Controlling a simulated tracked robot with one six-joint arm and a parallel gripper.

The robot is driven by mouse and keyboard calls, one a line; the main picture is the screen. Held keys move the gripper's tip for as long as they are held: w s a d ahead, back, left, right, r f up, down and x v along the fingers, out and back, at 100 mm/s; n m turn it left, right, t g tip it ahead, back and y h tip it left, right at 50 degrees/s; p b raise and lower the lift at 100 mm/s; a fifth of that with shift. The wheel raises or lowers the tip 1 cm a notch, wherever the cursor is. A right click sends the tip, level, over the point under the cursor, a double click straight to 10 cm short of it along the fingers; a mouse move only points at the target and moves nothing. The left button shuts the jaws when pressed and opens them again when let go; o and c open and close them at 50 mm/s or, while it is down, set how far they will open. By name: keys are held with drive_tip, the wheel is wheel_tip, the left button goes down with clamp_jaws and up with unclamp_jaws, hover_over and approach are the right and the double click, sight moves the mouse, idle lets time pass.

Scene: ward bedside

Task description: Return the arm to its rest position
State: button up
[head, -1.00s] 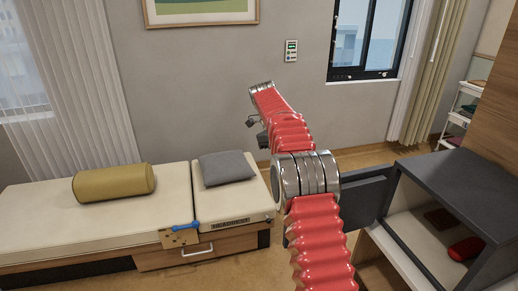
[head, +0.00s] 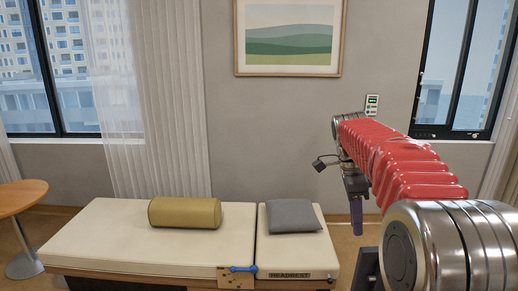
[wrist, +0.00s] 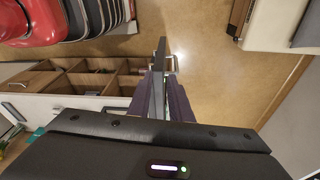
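My arm, with red ribbed sleeves and silver joints, reaches up and forward at the right of the head view. My gripper (head: 356,215) hangs below its far end, with dark purple fingers pointing down. In the wrist view the fingers (wrist: 161,78) stand a little apart. A dark grey panel (wrist: 161,52) with a silver handle shows edge-on in the gap between them. I cannot tell how far below the fingers it is. I see no object held.
A bed (head: 150,240) with an olive bolster (head: 185,213) and a grey cushion (head: 292,215) stands along the wall. A round table (head: 18,200) is at the left. The wrist view shows open wooden compartments (wrist: 62,82) and clear floor (wrist: 225,85).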

drive_tip(key=s+a+f+n+t, duration=0.1)
drive_tip(key=s+a+n+t, duration=0.1)
drive_tip(key=s+n, duration=0.4)
drive_tip(key=s+a+f+n+t+y, duration=0.1)
drive_tip(key=s+a+n, duration=0.3)
drive_tip(key=s, duration=0.9)
drive_tip(key=s+a+f+n+t+y, duration=0.1)
drive_tip(key=s+a+f+n+t, duration=0.2)
drive_tip(key=s+n, duration=0.6)
drive_tip(key=shift+s+a+n, duration=0.15)
drive_tip(key=shift+a+n, duration=0.35)
drive_tip(key=shift+a+f, duration=0.1)
